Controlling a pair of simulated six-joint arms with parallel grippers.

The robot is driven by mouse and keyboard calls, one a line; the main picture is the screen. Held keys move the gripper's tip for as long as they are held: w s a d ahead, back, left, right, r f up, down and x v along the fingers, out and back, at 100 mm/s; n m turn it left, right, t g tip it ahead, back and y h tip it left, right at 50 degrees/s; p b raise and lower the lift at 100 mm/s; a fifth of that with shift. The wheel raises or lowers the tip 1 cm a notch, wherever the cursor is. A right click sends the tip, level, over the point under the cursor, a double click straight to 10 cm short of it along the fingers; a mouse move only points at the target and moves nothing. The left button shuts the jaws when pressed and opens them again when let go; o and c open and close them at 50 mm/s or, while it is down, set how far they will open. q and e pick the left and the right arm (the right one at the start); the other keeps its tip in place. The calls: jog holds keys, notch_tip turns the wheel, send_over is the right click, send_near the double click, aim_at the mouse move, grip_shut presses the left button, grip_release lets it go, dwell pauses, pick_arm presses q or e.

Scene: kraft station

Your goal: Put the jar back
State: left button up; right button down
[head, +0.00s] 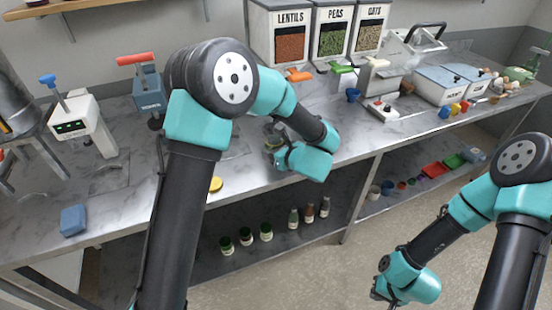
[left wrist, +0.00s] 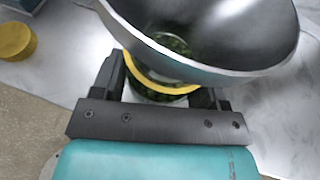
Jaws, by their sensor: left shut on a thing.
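My left gripper (head: 273,150) is at the bench edge, shut on a glass jar (left wrist: 160,97) with dark green contents. In the left wrist view the gripper (left wrist: 165,90) has one finger on each side of the jar. A wide grey metal funnel (left wrist: 235,55) with a yellow ring sits over the jar's mouth, and green shows through its opening. The head view mostly hides the jar behind my arm. A yellow lid (head: 215,184) lies on the bench left of the gripper; it also shows in the left wrist view (left wrist: 15,40). My right gripper (head: 380,290) hangs over the floor, fingers unclear.
The lower shelf holds green-filled jars (head: 246,237) and several small bottles (head: 309,211). Dispensers of lentils (head: 290,40), peas (head: 335,38) and oats (head: 368,35) stand at the back. A blue block (head: 73,220) lies at left. The front bench strip left of the lid is fairly clear.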

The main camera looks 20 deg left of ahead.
pick_arm(q)
jog(key=shift+w+f, duration=0.15)
jog(key=shift+f, duration=1.6)
jog(key=shift+f, duration=0.15)
jog(key=o, duration=1.2)
jog(key=shift+d+r, duration=0.1)
jog(key=shift+r, duration=0.1)
jog(key=v, duration=1.1)
jog(key=shift+s+d+r, duration=0.2)
jog(key=shift+s+r, duration=0.05)
